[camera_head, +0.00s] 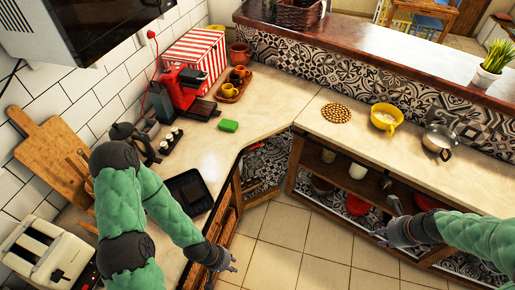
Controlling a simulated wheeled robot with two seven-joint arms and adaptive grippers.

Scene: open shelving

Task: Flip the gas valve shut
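I cannot make out a gas valve for certain in the head view. A small grey upright piece (393,204) shows in front of the open shelving (327,172), just above my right gripper; I cannot tell what it is. My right gripper (377,237) is in front of the lower shelves at the right, its small fingertips apart, with nothing seen between them. My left gripper (232,264) hangs low beside the left counter's front edge, above the tiled floor. Its fingertips also look apart and empty.
A toaster (45,255) stands at lower left. Shelves hold a white canister (358,171). The floor (295,240) between is clear.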

